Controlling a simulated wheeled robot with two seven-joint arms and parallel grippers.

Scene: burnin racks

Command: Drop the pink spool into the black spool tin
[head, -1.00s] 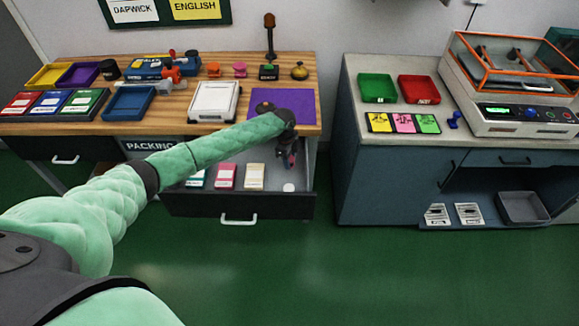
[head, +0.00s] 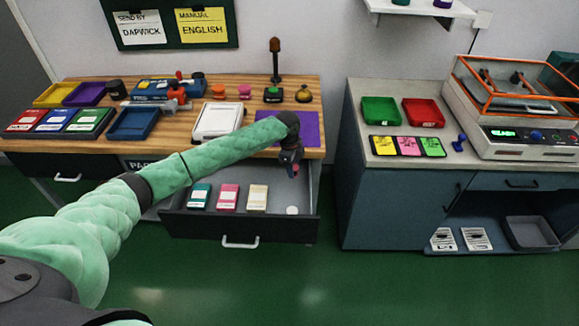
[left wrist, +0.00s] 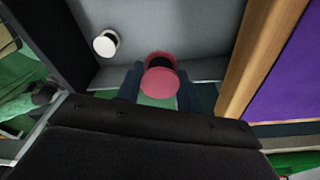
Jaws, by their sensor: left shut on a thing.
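The pink spool (left wrist: 160,78) is between the fingers of my left gripper (left wrist: 158,88) in the left wrist view. My left gripper (head: 291,164) is shut on it, above the right part of the open drawer. The spool shows only as a small pink patch in the head view. The black spool tin (head: 116,89) appears to be the dark round container at the back left of the wooden bench, far to the left of the gripper. Its inside cannot be made out. My right gripper is in neither view.
The open drawer (head: 240,227) holds several small boxes and a white round piece (head: 292,210). A purple mat (head: 303,124) lies at the bench's right end. A white tray (head: 218,122), blue tray (head: 133,122) and small orange and pink pieces (head: 245,91) stand on the bench.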

